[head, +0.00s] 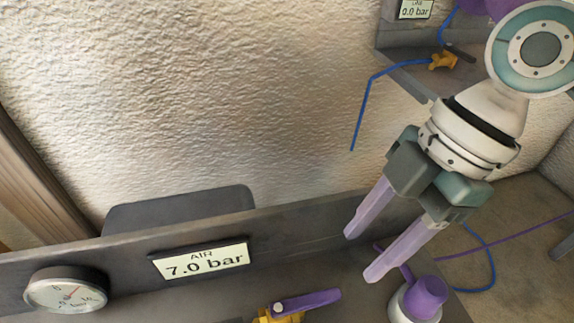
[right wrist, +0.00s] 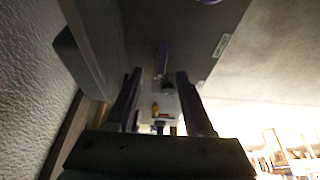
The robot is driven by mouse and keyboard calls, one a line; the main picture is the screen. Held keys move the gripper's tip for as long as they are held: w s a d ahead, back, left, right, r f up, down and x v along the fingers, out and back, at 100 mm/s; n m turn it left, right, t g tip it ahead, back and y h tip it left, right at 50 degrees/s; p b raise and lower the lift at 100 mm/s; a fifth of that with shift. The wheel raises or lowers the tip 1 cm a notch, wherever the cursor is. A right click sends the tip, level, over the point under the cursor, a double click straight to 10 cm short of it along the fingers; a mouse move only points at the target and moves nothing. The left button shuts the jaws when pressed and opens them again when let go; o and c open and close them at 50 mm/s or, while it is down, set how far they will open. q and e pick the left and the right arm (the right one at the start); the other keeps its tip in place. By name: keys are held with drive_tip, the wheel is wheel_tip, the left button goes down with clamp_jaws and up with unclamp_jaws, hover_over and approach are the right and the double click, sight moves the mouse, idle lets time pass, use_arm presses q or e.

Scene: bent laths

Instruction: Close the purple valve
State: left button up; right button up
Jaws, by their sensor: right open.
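A valve with a long purple lever (head: 308,301) on a yellow body (head: 277,315) shows at the bottom of the head view, cut off by its edge. The lever points right, slightly upward. My right gripper (head: 361,255) is open and empty, with its two pale purple fingers apart. Its tips are above and to the right of this lever, not touching it. My left gripper is not in view.
A purple knob on a white base (head: 426,296) stands below the fingers. The panel has a round gauge (head: 65,291) and an AIR display (head: 203,261) reading 7.0 bar. Another yellow fitting (head: 443,61) with a blue hose (head: 366,102) is at upper right. Purple and blue lines run at right.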

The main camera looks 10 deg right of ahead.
sight(322, 297)
drive_tip(key=b+x, duration=0.1)
drive_tip(key=x, duration=0.5)
drive_tip(key=b+x, duration=0.1)
drive_tip(key=x, duration=0.2)
drive_tip(key=shift+s+a+f+b, duration=0.1)
drive_tip(key=shift+s+a+b, duration=0.1)
drive_tip(key=shift+s+b, duration=0.15)
drive_tip(key=shift+w, duration=0.1)
drive_tip(key=shift+c, duration=0.3)
drive_tip(key=c, duration=0.3)
clamp_jaws()
